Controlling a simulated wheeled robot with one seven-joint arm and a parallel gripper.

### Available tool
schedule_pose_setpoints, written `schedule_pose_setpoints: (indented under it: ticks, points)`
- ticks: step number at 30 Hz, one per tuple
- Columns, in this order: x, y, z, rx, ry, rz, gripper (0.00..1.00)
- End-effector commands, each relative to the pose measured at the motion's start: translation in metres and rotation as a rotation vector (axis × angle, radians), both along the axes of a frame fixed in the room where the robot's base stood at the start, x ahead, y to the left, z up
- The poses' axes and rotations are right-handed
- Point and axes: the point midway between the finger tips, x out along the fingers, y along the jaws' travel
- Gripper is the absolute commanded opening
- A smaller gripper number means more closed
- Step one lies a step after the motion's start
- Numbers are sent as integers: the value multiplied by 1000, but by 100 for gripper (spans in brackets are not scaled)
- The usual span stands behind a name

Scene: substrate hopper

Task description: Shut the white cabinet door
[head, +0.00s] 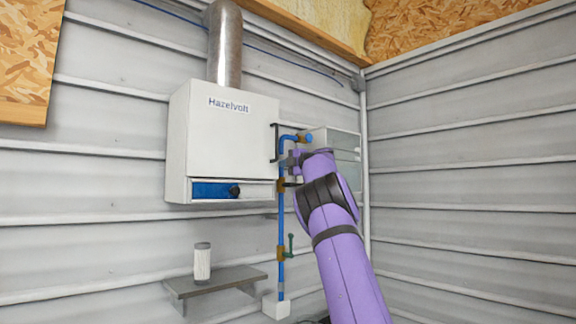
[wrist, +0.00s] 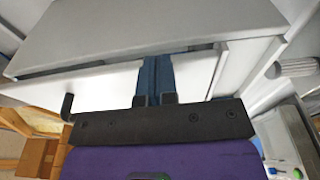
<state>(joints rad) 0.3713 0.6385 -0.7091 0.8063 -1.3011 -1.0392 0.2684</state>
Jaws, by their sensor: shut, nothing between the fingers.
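The white cabinet (head: 178,150) hangs on the ribbed wall under a metal flue. Its front door (head: 225,140) carries the label "Hazelvolt" and a black handle (head: 275,142) near its right edge. How far the door stands open is hard to tell. My gripper (head: 289,162) is at the door's right edge, just beside the handle. In the wrist view its blue fingers (wrist: 156,70) are together and empty, reaching to the edge of a pale panel. A black handle (wrist: 67,106) shows left of them. Contact cannot be made out.
A blue pipe (head: 281,225) with a green-handled valve runs down right of the cabinet. A grey box (head: 345,145) is on the wall behind my gripper. A shelf (head: 225,280) below holds a white cylinder (head: 202,264). A blue-fronted recess (head: 212,190) is under the door.

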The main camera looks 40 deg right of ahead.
Motion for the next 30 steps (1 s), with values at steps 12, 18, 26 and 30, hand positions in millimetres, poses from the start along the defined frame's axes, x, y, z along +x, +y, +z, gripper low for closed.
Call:
schedule_pose_setpoints:
  ticks: [12, 18, 26, 30]
  points:
    - [24, -2, -2, 2, -2, 0, 0]
    - [26, -1, -3, 3, -2, 2, 0]
    - [28, 0, -4, 4, 0, 3, 0]
    - [27, 1, -4, 5, 1, 5, 0]
